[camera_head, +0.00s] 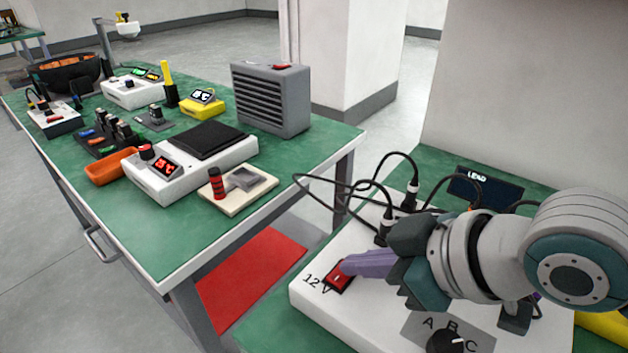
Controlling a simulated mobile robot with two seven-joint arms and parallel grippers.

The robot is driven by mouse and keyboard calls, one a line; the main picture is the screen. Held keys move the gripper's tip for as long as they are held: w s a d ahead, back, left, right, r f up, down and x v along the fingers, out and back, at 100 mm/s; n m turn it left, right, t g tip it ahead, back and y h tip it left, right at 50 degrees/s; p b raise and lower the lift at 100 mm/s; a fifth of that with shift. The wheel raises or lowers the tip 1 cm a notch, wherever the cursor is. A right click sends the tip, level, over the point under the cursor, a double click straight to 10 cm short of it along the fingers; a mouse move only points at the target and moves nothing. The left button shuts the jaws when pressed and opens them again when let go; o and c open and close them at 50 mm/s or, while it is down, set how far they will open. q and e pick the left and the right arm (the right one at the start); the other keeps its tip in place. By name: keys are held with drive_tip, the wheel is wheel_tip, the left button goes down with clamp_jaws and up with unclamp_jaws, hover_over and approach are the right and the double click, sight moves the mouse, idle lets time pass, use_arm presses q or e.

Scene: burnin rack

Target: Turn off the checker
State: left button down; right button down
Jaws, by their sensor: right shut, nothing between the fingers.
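The checker (308,291) is a white box on a green-topped bench at the lower right. It has a red rocker switch (339,277) beside the label 12V, a knob (446,341) marked A, B, C, and black cables plugged into its top. My right gripper (349,268) comes in from the right and is shut and empty. Its purple fingertips are at the upper edge of the red switch. I cannot tell whether they touch it. The gripper hides part of the box's top. My left gripper is not in view.
A dark display reading LEAD (486,188) stands behind the checker. On the left, another green table (215,235) holds a white hot plate (190,176), an orange tray (110,167), a grey vented box (271,98) and several small devices. A red mat (250,275) lies on the floor between the benches.

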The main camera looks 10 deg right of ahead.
drive_tip(key=shift+s+a+p, duration=0.3)
drive_tip(key=shift+s+a, duration=0.15)
drive_tip(key=shift+a, duration=0.05)
drive_tip(key=shift+r, duration=0.1)
drive_tip(key=shift+r, duration=0.25)
wheel_tip(320, 180, up, 4)
drive_tip(key=p, duration=0.5)
drive_tip(key=shift+a, duration=0.1)
drive_tip(key=p+v, duration=0.2)
drive_tip(key=v, duration=0.7)
drive_tip(key=shift+s, duration=0.4)
